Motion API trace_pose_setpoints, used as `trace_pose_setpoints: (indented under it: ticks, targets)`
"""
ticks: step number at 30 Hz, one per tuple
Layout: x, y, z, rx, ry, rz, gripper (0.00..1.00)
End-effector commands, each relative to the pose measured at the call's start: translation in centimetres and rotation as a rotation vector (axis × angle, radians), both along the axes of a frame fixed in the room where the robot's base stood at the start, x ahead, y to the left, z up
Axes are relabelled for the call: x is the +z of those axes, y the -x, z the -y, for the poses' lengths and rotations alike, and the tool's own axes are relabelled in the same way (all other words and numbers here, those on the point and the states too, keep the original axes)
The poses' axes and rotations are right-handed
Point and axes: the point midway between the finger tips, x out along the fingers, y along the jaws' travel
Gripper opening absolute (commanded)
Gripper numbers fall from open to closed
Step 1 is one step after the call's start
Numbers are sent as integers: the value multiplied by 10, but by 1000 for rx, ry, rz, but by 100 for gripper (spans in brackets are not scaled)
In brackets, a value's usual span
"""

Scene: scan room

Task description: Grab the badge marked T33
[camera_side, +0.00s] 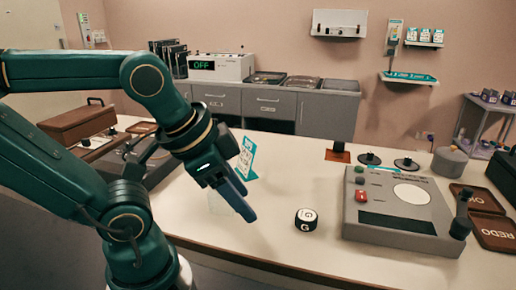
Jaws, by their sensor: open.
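I cannot make out a badge marked T33 in this view. A small black round piece (306,220) with a white top and a letter that looks like G sits on the table, right of my gripper. A teal and white card (246,158) stands just behind my gripper; its print is too small to read. My gripper (243,202) points down and to the right above the table. Its blue fingers are open, seen nearly edge-on, and I see nothing between them. They are apart from the round piece. My arm and gripper hide part of the table behind them.
A grey device (401,240) with a white disc and a red button fills the table's right side. Brown trays (494,233), one reading REDO, lie beyond it. A brown case (77,123) is at far left. The table between the round piece and the front edge is bare.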

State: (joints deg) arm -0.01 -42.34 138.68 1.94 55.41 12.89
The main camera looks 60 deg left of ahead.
Motion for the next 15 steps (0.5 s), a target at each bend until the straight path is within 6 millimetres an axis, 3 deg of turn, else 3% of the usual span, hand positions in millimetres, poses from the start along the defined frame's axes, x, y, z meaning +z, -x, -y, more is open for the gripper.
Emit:
trace_pose_setpoints:
  ticks: [8,15]
  targets:
    - [37,-44,-43,-220,-261,-109,52]
    - [43,-86,-112,-330,-410,-314,52]
